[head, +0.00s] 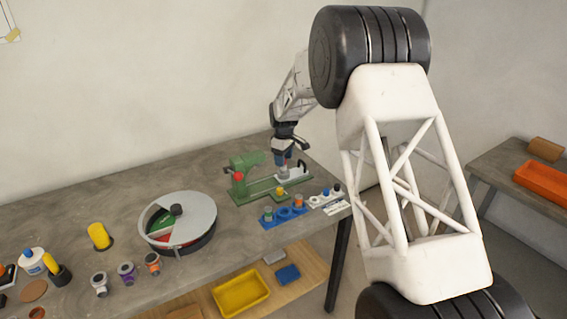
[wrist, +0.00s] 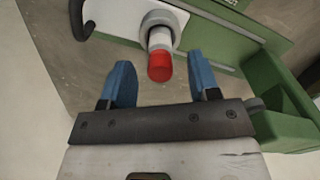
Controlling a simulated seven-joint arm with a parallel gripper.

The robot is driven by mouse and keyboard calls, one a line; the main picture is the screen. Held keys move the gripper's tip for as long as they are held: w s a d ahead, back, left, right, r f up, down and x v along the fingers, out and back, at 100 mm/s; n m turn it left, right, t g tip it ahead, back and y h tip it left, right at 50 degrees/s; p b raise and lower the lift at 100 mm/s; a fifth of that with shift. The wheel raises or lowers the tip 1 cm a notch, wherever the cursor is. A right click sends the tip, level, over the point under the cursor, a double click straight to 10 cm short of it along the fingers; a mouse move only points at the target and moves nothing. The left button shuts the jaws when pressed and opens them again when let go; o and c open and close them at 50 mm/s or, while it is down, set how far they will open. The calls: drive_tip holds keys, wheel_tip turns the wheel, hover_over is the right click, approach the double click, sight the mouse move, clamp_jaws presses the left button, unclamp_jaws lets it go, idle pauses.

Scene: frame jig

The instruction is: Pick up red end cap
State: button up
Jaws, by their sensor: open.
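The red end cap (wrist: 160,68) sits on the end of a short white-and-grey cylinder (wrist: 160,37) in the wrist view. That cylinder stands on a white plate (wrist: 120,14) of the green jig (wrist: 225,38). My gripper (wrist: 160,66) is open, with one blue finger to the left of the cap and one to the right. Gaps show between the cap and both fingers. In the head view my gripper (head: 284,162) points down over the right part of the green jig (head: 247,191), and I cannot make out the cap there.
A blue holder (head: 283,215) with several small parts stands in front of the jig. A round tray with a grey lid (head: 196,211) is to the left. A yellow cylinder (head: 98,235) and several small parts stand farther left. A yellow bin (head: 240,293) is on the lower shelf.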

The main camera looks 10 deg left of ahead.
drive_tip(key=shift+f, duration=0.3)
drive_tip(key=shift+c, duration=0.2)
drive_tip(key=c, duration=1)
